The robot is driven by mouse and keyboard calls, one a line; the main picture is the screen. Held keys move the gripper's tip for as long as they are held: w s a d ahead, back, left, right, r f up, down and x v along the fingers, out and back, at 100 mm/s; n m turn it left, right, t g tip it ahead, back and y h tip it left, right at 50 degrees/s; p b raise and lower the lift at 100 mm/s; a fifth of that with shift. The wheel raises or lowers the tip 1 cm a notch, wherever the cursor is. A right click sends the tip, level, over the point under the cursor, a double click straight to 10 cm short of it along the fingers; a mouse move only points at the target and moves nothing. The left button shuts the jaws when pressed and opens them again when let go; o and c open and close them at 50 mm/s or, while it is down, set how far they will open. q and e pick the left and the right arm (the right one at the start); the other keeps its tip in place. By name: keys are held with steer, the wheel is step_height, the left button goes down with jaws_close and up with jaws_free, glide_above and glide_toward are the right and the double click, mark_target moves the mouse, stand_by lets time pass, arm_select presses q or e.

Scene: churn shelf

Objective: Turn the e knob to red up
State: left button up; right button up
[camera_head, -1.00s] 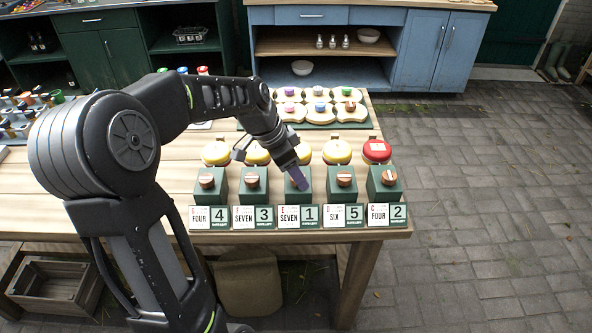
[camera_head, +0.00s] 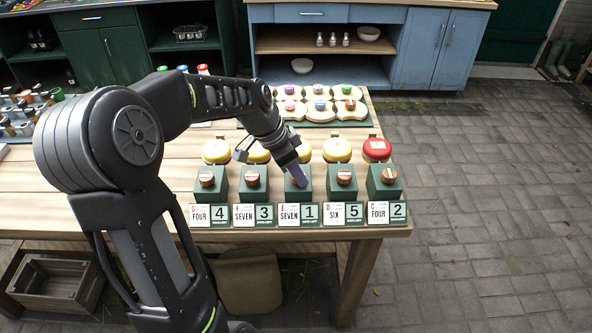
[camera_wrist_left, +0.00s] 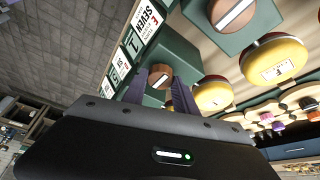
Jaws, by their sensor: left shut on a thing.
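The e knob (camera_wrist_left: 158,81) is a round brown knob with a pale bar across its face. It sits on the middle green box (camera_head: 305,196), behind the card reading E SEVEN 1 (camera_head: 299,215). My left gripper (camera_head: 297,183) comes down onto it from the upper left and hides most of it in the head view. In the left wrist view the dark purple fingers (camera_wrist_left: 162,82) stand on either side of the knob, shut on it. A red mark on the knob cannot be made out. My right gripper is not in view.
Neighbouring knobs on green boxes stand close on both sides, the f knob (camera_head: 252,179) and the d knob (camera_head: 344,178). Behind them are yellow domes (camera_head: 337,149) and one red dome (camera_head: 376,149).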

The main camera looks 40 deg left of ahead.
arm_select(q)
steer(key=shift+n, duration=0.4)
jaws_close()
steer(key=n+y+b, duration=0.1)
steer(key=n+b, duration=0.1)
steer(key=n, duration=0.1)
steer(key=shift+d+t, duration=0.15)
steer(key=shift+t, duration=0.15)
steer(key=n+y+b, duration=0.1)
steer(key=n, duration=0.2)
steer(key=shift+f+y+b, duration=0.15)
steer(key=shift+y+b, duration=0.15)
steer(key=shift+b, duration=0.05)
steer(key=n+y+b, duration=0.1)
steer(key=n+b, duration=0.2)
steer(key=n+y+b, duration=0.1)
steer(key=n+b, duration=0.2)
steer(key=shift+d+g, duration=0.2)
steer(key=shift+g, duration=0.2)
steer(key=n+y+b, duration=0.1)
steer(key=n, duration=0.2)
steer(key=shift+w+g+b, duration=0.1)
steer(key=shift+g+b, duration=0.2)
steer(key=shift+g, duration=0.1)
steer(key=shift+d+n+g+y+b, duration=0.1)
steer(key=shift+n+g+y+b, duration=0.3)
steer(key=shift+n, duration=0.7)
steer(key=shift+r, duration=0.2)
